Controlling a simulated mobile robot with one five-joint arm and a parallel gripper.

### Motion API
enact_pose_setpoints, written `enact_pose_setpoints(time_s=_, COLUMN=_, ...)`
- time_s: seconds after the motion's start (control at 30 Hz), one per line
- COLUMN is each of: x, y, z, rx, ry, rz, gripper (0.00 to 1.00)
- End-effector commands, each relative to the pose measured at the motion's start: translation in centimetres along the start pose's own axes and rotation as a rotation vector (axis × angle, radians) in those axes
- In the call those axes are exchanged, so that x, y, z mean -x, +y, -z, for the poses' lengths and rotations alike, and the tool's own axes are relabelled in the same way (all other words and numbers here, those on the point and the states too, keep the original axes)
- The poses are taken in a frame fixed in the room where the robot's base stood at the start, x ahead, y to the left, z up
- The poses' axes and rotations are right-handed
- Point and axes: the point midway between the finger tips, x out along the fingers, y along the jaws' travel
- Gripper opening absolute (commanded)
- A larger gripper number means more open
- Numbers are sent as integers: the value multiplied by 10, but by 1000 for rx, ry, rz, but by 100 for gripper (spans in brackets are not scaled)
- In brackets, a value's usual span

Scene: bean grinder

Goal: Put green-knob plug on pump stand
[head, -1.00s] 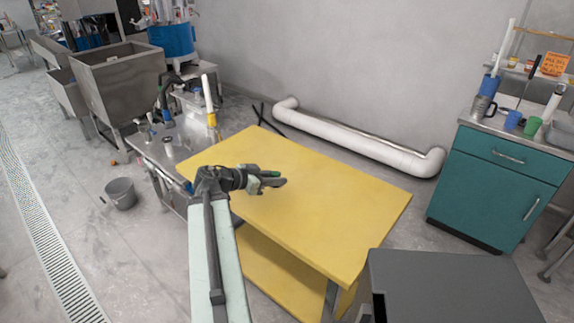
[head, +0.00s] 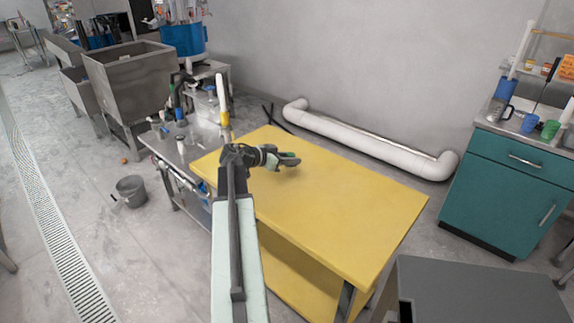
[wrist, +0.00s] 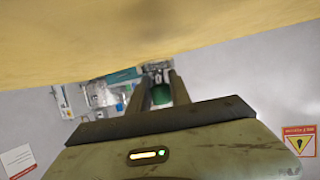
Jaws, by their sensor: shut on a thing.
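My gripper (head: 290,160) is above the far left part of the yellow table in the head view, its fingers pointing right. In the wrist view my gripper (wrist: 160,92) has its two dark fingers close around a small green thing (wrist: 161,94), which looks like the green knob of the plug. The rest of the plug is hidden. A steel bench (head: 165,143) with bottles and pump-like fittings stands left of the yellow table. I cannot tell which part of it is the pump stand.
The yellow table (head: 345,205) has a bare top. A white and yellow upright tube (head: 224,110) rises beside its left corner. A grey bucket (head: 131,190) stands on the floor at left. A grey box (head: 480,290) is at front right, a teal cabinet (head: 500,190) at right.

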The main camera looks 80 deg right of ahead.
Motion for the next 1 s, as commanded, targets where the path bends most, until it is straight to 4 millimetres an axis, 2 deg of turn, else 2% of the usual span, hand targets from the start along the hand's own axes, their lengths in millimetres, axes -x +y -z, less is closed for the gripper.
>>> enact_pose_setpoints(time_s=0.17, x=-8, y=-9, z=-1, rx=0, ry=0, rz=0, gripper=0)
enact_pose_setpoints(time_s=0.2, x=-12, y=-6, z=-12, rx=0, ry=0, rz=-1, gripper=0)
enact_pose_setpoints(time_s=0.3, x=-21, y=-4, z=-29, rx=-1, ry=0, rz=-5, gripper=0)
enact_pose_setpoints(time_s=0.37, x=-23, y=-4, z=-34, rx=-1, ry=1, rz=-4, gripper=0)
enact_pose_setpoints(time_s=0.73, x=-19, y=-7, z=-36, rx=2, ry=1, rz=2, gripper=0)
enact_pose_setpoints(time_s=0.77, x=-18, y=-7, z=-35, rx=1, ry=0, rz=2, gripper=30)
enact_pose_setpoints(time_s=0.8, x=-18, y=-7, z=-34, rx=1, ry=0, rz=2, gripper=41)
enact_pose_setpoints(time_s=0.83, x=-18, y=-6, z=-34, rx=1, ry=0, rz=2, gripper=46)
enact_pose_setpoints(time_s=1.0, x=-20, y=-6, z=-34, rx=0, ry=0, rz=0, gripper=46)
